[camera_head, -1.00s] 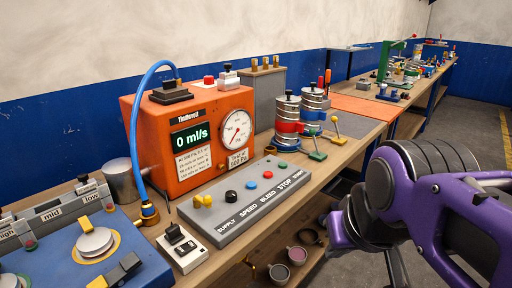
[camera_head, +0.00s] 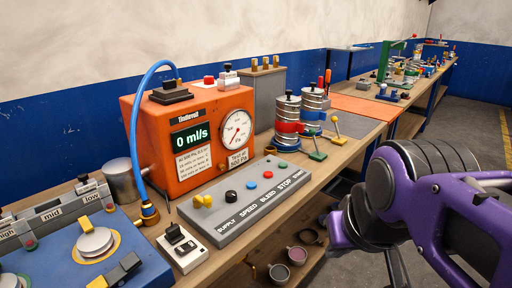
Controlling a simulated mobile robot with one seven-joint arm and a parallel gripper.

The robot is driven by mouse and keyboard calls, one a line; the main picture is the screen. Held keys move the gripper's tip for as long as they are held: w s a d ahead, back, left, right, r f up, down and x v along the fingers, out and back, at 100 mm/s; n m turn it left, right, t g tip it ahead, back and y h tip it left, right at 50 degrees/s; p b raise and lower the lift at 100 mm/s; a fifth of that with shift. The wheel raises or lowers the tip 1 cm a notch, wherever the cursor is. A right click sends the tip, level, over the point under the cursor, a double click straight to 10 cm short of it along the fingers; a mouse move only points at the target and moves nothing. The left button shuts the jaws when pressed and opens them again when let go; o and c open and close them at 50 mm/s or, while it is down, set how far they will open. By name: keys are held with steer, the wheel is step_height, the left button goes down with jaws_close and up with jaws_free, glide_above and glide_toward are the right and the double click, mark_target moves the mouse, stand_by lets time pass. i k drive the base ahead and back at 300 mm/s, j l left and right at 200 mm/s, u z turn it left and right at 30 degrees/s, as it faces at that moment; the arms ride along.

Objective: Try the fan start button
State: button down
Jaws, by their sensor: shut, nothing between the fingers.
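The green start button (camera_head: 282,164) sits at the far right end of the sloped grey control panel (camera_head: 222,222), above the label START. Beside it on the panel are a red stop button (camera_head: 267,174), a blue bleed button (camera_head: 251,185), a black speed knob (camera_head: 231,195) and a yellow supply knob (camera_head: 202,201). Nothing covers the start button.
A white switch box (camera_head: 187,253) stands left of the panel. A blue hose (camera_head: 134,125) arches beside the orange unit. Metal canisters (camera_head: 287,118) and small levers (camera_head: 337,133) stand behind the panel's right end. Cups (camera_head: 297,254) sit on a shelf below the bench edge.

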mark_target(283, 165)
steer(key=i+l+u, duration=0.4)
steer(key=l, duration=0.2)
steer(key=i+l+u, duration=0.2)
steer(key=l, duration=0.15)
steer(key=i+l+u, duration=0.25)
steer(key=l+u, duration=0.2)
steer(key=l, duration=0.3)
steer(key=k+l+u, duration=0.15)
steer(key=l, duration=0.2)
steer(key=i+j, duration=0.2)
steer(key=z, duration=0.05)
